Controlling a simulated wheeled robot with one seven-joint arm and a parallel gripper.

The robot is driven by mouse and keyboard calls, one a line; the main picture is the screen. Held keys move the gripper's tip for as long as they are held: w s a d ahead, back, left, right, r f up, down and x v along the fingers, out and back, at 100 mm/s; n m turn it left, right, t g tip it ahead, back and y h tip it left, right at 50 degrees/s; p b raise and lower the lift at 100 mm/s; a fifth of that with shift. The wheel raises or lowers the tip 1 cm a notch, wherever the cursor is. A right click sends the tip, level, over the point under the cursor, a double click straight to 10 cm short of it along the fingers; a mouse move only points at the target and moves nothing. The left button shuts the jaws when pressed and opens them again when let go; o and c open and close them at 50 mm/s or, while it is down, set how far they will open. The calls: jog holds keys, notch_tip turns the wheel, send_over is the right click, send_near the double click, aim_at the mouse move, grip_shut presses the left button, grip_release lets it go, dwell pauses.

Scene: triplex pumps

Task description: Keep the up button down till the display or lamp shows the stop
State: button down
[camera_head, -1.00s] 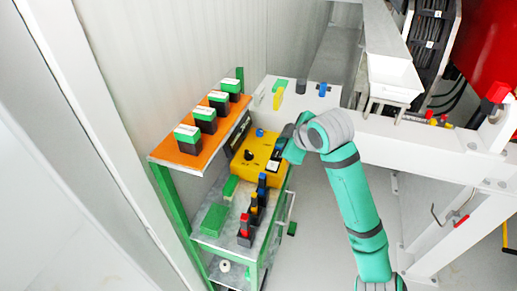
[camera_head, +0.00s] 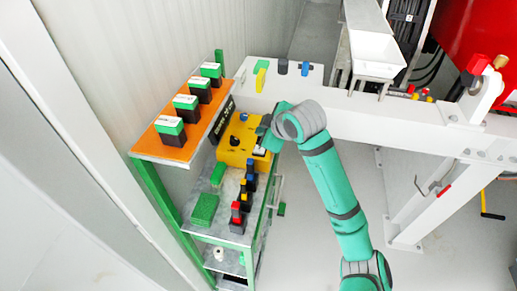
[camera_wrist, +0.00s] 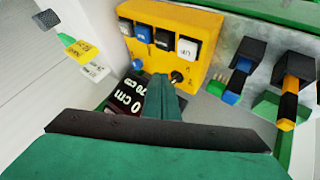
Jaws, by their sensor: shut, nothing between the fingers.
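The yellow control box (camera_head: 235,153) sits on the shelf rack, with my arm's end over its right side. In the wrist view the box (camera_wrist: 205,23) carries a row of buttons, and the button at the row's right end (camera_wrist: 188,47) bears upside-down lettering that looks like UP. My gripper (camera_wrist: 161,78) is shut and empty. Its tips show at the box edge, apart from that button in the picture; contact cannot be told. A black display (camera_wrist: 126,100) reads "0 cm" and "70 cm", partly covered by the fingers. A small blue knob or lamp (camera_wrist: 137,65) is near the tips.
Several green-and-black blocks stand on the orange top shelf (camera_head: 173,150). Dark holders with coloured tops (camera_head: 241,205) and a green block (camera_head: 204,209) are on the shelf before the box. A white beam (camera_head: 385,128) runs behind my arm.

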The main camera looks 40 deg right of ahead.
aim_at(262, 151)
jog(key=shift+f, duration=2.3)
jog(key=shift+f, duration=0.2)
jog(key=shift+w+f, duration=0.1)
jog(key=shift+f, duration=0.2)
jog(key=shift+s+d, duration=0.1)
jog(key=shift+s, duration=0.1)
